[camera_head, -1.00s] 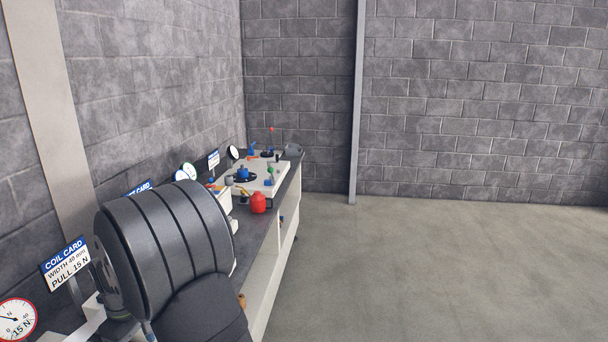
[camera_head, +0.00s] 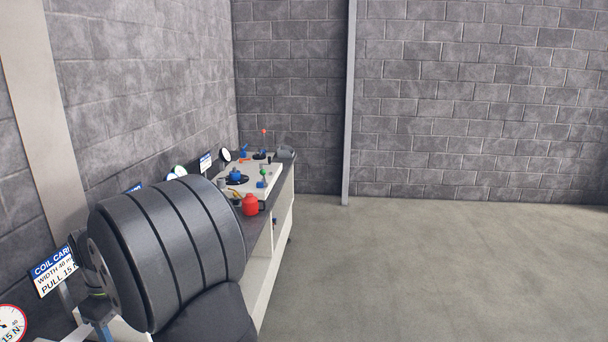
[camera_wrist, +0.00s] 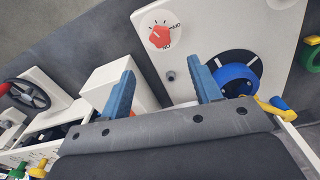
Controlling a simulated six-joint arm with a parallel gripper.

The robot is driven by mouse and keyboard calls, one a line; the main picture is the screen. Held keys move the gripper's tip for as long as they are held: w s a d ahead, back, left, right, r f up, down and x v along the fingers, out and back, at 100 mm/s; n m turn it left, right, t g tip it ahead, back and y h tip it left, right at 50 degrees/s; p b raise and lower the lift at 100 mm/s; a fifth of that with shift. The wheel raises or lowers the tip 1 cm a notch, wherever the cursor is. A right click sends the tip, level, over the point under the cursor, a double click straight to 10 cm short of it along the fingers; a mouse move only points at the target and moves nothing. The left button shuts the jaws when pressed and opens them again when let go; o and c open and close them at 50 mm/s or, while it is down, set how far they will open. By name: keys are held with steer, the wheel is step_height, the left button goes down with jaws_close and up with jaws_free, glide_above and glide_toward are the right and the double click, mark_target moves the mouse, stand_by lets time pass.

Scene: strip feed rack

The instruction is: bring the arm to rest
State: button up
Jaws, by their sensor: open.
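My gripper (camera_wrist: 160,66) is in the wrist view, with two blue fingers wide apart and nothing between them. Its fingers are over the bench, between a plain white block and a white panel (camera_wrist: 195,22). The panel carries a red knob (camera_wrist: 160,36) and a blue round part (camera_wrist: 236,76) on a black disc. In the head view my dark arm fills the near left and hides part of the bench.
The bench (camera_head: 262,260) runs along the left wall, with a red jar (camera_head: 250,205) near its edge. A coil card (camera_head: 54,270) and gauge (camera_head: 10,322) stand at the near left. A black handwheel (camera_wrist: 28,92) is left of my gripper. The floor (camera_head: 430,270) at right is clear.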

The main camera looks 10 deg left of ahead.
step_height(320, 180, down, 11)
steer(key=shift+f, duration=0.25)
steer(key=n, duration=0.4)
steer(key=shift+n, duration=0.3)
steer(key=m, duration=1.3)
steer(key=shift+m, duration=0.3)
step_height(320, 180, up, 6)
steer(key=shift+f, duration=0.1)
steer(key=shift+f, duration=0.1)
stand_by(2.1)
